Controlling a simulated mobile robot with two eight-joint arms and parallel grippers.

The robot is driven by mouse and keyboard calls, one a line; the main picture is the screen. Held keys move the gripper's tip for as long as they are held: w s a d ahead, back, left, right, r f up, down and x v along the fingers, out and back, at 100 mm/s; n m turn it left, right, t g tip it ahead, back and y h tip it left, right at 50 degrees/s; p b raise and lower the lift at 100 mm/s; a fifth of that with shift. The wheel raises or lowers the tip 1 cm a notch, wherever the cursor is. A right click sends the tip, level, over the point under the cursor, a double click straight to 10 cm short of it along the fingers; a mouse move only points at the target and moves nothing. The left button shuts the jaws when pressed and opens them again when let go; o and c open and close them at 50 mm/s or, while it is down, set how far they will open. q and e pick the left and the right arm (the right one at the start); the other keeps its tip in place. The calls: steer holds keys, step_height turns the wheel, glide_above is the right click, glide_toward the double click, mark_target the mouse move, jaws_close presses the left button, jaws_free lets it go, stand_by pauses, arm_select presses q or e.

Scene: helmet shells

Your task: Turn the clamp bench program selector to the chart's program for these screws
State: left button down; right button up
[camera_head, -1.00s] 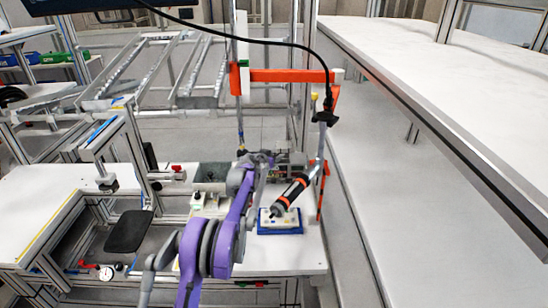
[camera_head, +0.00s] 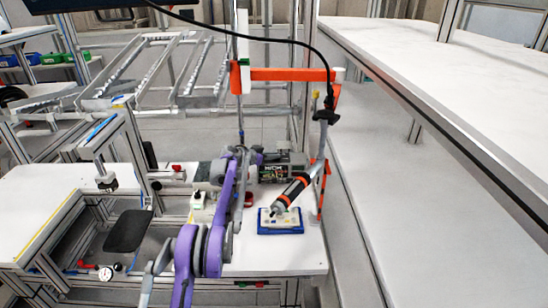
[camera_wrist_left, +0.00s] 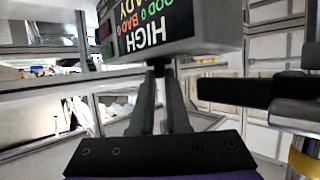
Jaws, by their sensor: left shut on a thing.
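The clamp bench's grey display box (camera_head: 285,165) stands at the back of the bench, partly behind my left arm. In the left wrist view the box (camera_wrist_left: 170,28) fills the top and shows lettering including "HIGH", "GOOD 0" and "BAD 0". My left gripper (camera_head: 252,155) is at the box's left part in the head view. In the wrist view its fingers (camera_wrist_left: 160,75) are close together against the box's lower edge, shut on what looks like the selector. The selector itself is hidden by the fingers, so its setting cannot be read. My right gripper is in no view.
A small light-coloured box (camera_head: 198,205) stands left of my arm. The bench front (camera_head: 290,262) is clear.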

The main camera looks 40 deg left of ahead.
arm_select(q)
steer(key=shift+a+m+h+p, duration=0.15)
steer(key=shift+m+h+p, duration=0.35)
steer(key=shift+m+h, duration=0.35)
steer(key=shift+g, duration=0.3)
steer(key=c, duration=0.9)
jaws_free()
